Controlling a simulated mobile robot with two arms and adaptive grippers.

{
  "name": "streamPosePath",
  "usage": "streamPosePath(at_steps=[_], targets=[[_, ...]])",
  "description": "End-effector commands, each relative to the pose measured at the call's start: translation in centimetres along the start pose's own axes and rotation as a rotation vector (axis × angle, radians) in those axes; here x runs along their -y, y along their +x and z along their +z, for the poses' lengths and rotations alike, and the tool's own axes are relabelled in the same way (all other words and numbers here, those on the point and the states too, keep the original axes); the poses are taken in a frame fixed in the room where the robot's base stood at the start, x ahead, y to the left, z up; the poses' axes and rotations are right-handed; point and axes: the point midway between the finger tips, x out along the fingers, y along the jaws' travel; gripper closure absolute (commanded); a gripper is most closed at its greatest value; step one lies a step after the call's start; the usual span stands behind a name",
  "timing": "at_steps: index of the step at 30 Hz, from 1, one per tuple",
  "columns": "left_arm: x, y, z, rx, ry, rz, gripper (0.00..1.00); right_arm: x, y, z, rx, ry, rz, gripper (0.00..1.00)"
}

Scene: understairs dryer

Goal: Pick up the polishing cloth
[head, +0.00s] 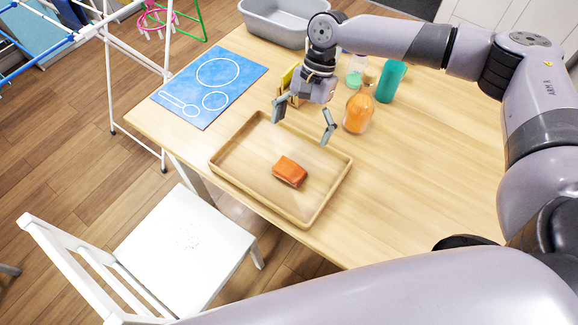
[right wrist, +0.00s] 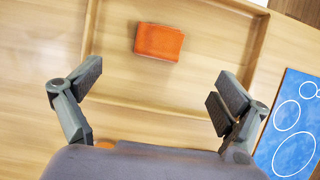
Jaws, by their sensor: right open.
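The polishing cloth is an orange folded block (head: 290,171) lying in a shallow wooden tray (head: 232,181) on the table. In the right wrist view the orange cloth (right wrist: 159,42) lies ahead of the fingertips, a little left of the middle between them. My right gripper (head: 303,120) is open and empty above the far edge of the tray, with its fingers spread wide. Its two fingers also show in the right wrist view (right wrist: 158,88), apart from the cloth. My left gripper is not in view.
A blue mat with white outlines (head: 235,90) lies left of the tray. An orange jar (head: 358,112), a teal bottle (head: 391,82) and a grey basin (head: 272,22) stand farther back. A white chair (head: 185,235) is at the near left. The table's right part is clear.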

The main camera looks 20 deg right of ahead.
Motion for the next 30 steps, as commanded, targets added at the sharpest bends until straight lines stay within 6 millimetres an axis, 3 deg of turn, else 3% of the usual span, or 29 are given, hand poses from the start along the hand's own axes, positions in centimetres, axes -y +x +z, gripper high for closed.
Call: streamPosePath(at_steps=[5,12,15,24,30], targets=[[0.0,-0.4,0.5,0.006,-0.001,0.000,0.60,0.0,3.8,0.1,0.000,0.000,0.002,0.06],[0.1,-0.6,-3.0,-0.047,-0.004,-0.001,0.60,0.0,6.3,0.0,-0.001,0.000,0.000,0.06],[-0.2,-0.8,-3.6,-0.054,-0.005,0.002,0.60,0.0,7.0,0.1,-0.001,-0.001,0.001,0.06],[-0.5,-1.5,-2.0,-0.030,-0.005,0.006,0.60,-0.2,11.1,0.4,-0.001,-0.002,0.000,0.06],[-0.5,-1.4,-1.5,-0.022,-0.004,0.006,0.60,-0.2,11.6,0.3,-0.001,-0.001,-0.002,0.06]])
